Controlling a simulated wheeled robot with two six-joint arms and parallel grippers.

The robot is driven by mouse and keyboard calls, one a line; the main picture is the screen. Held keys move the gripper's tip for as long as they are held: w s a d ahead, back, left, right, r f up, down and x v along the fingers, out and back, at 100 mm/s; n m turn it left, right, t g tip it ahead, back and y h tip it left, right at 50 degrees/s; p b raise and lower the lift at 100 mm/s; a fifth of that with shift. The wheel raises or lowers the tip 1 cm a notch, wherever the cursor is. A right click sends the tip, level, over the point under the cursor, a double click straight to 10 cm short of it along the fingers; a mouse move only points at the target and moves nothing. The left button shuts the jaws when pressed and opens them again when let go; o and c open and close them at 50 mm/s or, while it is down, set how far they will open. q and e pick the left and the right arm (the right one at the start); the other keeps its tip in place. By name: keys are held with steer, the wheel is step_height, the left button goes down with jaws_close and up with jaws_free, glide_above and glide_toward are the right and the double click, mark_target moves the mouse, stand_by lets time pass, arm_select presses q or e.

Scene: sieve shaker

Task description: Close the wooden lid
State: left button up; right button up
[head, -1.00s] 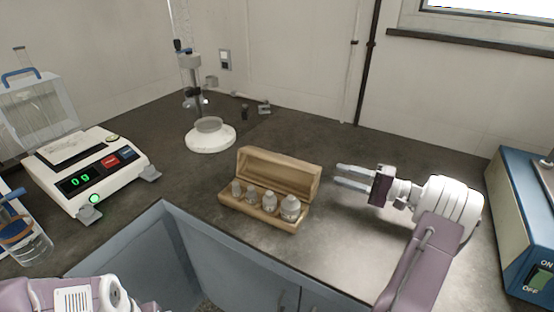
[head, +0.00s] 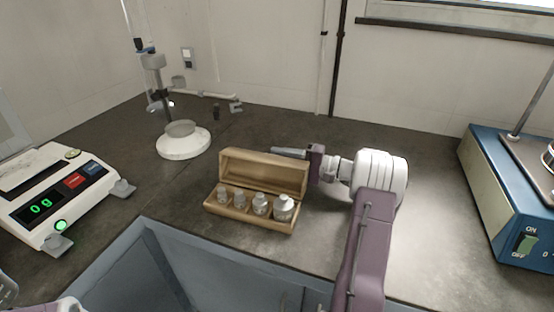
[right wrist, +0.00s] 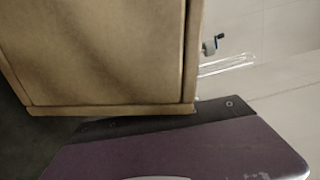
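The wooden box (head: 248,217) stands on the dark bench with several metal weights (head: 260,204) in its front part. Its wooden lid (head: 263,171) is open and stands up at the back, leaning slightly backward. My right gripper (head: 290,152) reaches in from the right, with its finger ends just behind the lid's top edge. The lid hides part of the fingers, so their gap and any contact cannot be told. In the right wrist view, a brown wooden panel (right wrist: 100,55), apparently the lid, fills the upper left close to my gripper's purple body.
A white scale (head: 55,195) stands at the left and a round white stand base (head: 183,147) behind the box on the left. A blue machine (head: 500,190) is at the far right. The bench between my right arm and that machine is clear.

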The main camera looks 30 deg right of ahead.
steer(key=shift+w+a, duration=0.3)
steer(key=shift+w, duration=0.05)
jaws_close()
steer(key=shift+s+f, duration=0.1)
steer(key=shift+f, duration=0.05)
stand_by(1.1)
